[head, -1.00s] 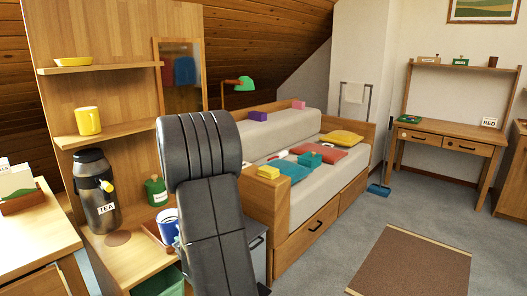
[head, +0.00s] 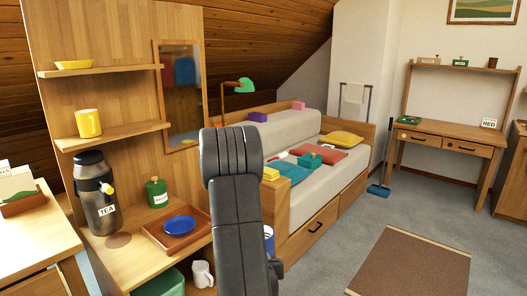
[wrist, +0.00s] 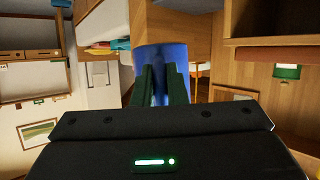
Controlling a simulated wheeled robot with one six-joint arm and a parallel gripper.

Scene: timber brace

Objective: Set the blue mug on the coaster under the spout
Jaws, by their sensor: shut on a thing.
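The blue mug (wrist: 160,54) is between the two dark fingers of my gripper (wrist: 163,76) in the wrist view, and the gripper is shut on it. In the head view a strip of the blue mug (head: 269,238) shows at the right edge of my arm, which hides the rest and the gripper. The round brown coaster (head: 118,240) lies bare on the wooden counter at the left. The spout (head: 106,187) of the black tea dispenser (head: 98,205) is above the coaster. My gripper and mug are well to the right of it.
A brown tray (head: 156,238) with a blue plate (head: 180,225) lies right of the coaster. A green canister (head: 156,193) stands behind the tray. A white mug (head: 203,273) is below the counter. A yellow mug (head: 88,122) sits on a shelf above the dispenser.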

